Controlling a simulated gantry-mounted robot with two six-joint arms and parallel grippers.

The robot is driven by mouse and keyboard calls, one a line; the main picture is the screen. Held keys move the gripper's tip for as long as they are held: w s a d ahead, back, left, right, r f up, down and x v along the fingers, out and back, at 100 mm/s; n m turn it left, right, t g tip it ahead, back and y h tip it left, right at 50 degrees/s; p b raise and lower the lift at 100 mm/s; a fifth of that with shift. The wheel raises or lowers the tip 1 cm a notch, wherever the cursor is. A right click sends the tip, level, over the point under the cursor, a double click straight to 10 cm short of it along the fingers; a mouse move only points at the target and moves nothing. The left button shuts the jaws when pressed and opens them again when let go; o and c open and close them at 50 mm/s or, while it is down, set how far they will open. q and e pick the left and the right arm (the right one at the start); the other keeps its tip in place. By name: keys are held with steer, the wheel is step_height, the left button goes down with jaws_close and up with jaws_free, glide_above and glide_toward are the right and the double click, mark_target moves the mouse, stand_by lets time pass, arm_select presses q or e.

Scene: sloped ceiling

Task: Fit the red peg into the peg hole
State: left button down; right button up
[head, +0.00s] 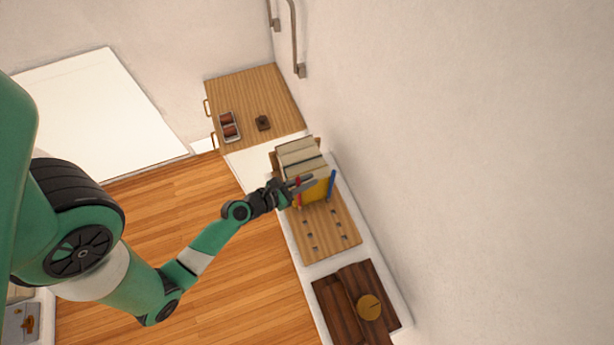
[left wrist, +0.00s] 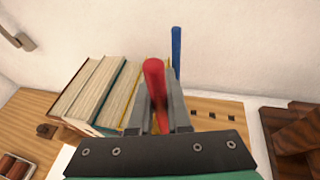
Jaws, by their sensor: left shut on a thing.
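My left gripper (head: 301,185) is shut on the red peg (head: 297,194). The holes also show in the left wrist view (left wrist: 212,115), right of the fingers. The gripper is near the board's far end, beside the books. A blue peg (head: 332,185) stands upright near that end; it also shows in the left wrist view (left wrist: 176,48).
A row of books (head: 299,155), one with a yellow cover (head: 315,193), stands close beside the gripper. A dark wooden tray (head: 336,305) with a round item (head: 369,307) is nearer. A wooden cabinet (head: 265,90) stands beyond. The wall is close on the right.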

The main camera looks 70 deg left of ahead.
arm_select(q)
steer(key=shift+r+p, duration=0.1)
steer(key=shift+p, duration=0.3)
arm_select(e)
steer(key=shift+r, duration=0.4)
